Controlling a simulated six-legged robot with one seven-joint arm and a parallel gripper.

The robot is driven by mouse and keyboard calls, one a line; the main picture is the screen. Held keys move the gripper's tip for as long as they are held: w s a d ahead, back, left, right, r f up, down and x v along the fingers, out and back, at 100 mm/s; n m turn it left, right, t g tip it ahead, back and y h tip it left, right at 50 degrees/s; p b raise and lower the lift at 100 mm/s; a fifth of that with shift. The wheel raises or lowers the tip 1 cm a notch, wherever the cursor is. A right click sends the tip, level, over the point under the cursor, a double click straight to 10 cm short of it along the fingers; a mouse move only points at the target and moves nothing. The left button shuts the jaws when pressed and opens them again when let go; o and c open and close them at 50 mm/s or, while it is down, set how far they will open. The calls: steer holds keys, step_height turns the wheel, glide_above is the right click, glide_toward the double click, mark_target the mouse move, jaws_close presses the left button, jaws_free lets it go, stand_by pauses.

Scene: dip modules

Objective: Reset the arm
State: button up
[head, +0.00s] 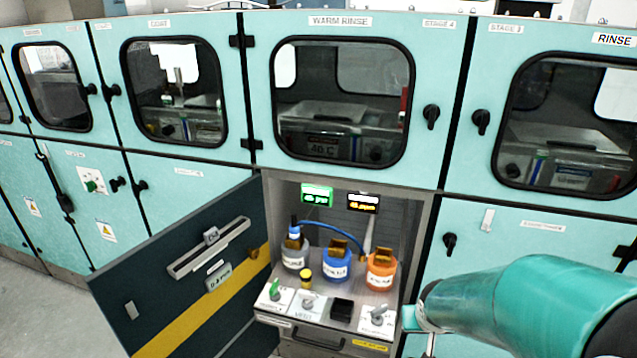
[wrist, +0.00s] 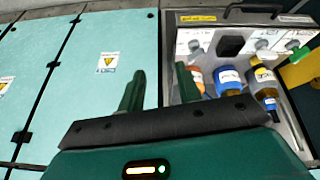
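My arm (head: 530,310) is the teal limb that reaches in from the lower right of the head view. Its end is beside the right edge of an open cabinet bay (head: 345,225). In the wrist view my gripper (wrist: 158,82) shows two dark green fingers standing apart, with nothing between them. The bay, with its bottles and switch panel, appears turned around to the right of the fingers there. In the head view the fingertips cannot be made out clearly.
Teal cabinets with windows (head: 343,100) line the wall. Grey floor shows at far left.

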steer(key=s+a+r, duration=0.3)
steer(key=s+r, duration=0.4)
steer(key=r, duration=0.2)
steer(key=s+a+r+n+y, duration=0.1)
steer(key=s+a+r, duration=0.3)
steer(key=s+r, duration=0.4)
steer(key=shift+r+t+y, duration=0.3)
steer(key=shift+r, duration=0.1)
